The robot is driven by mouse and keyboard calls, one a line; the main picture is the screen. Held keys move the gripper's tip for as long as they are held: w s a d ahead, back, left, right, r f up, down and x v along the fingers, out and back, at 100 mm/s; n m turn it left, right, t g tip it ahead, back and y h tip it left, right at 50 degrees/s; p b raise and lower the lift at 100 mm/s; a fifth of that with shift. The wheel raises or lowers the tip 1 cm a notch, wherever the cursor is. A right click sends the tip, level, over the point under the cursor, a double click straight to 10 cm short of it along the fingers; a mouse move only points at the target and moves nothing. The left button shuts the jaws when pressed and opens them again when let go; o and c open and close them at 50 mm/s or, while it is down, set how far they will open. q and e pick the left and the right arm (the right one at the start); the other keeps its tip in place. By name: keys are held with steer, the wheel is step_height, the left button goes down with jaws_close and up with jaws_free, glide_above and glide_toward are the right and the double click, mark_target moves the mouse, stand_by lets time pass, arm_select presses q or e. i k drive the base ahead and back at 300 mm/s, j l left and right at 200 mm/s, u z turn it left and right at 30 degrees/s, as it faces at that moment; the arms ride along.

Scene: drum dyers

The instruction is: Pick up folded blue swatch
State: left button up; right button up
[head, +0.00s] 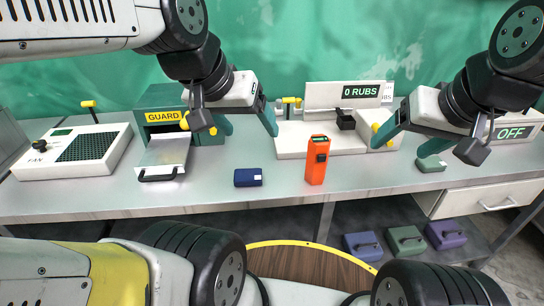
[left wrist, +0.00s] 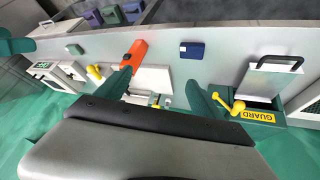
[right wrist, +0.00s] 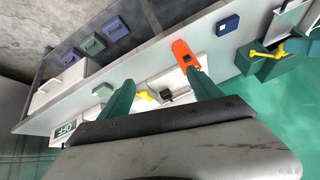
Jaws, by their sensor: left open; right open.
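The folded blue swatch (head: 248,177) lies flat on the grey counter, near its front edge. It has a small pale label at one corner. It also shows in the left wrist view (left wrist: 192,50) and in the right wrist view (right wrist: 228,25). My left gripper (head: 246,128) is open and empty, above the counter and behind the swatch. My right gripper (head: 416,138) is open and empty, well to the right of the swatch, above the right part of the counter. Neither gripper touches the swatch.
An orange handheld device (head: 317,160) stands right of the swatch. A guarded machine (head: 170,120) with a drawer tray is to the left, beside a fan unit (head: 77,148). A rubbing machine (head: 320,140) stands behind. A green swatch (head: 431,163) lies right. Coloured bins sit below.

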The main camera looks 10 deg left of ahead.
mark_target(243, 177)
steer(key=l+u, duration=0.1)
steer(key=u, duration=1.35)
steer(key=k+l+u, duration=0.3)
steer(key=k+l, duration=0.05)
steer(key=l, duration=0.05)
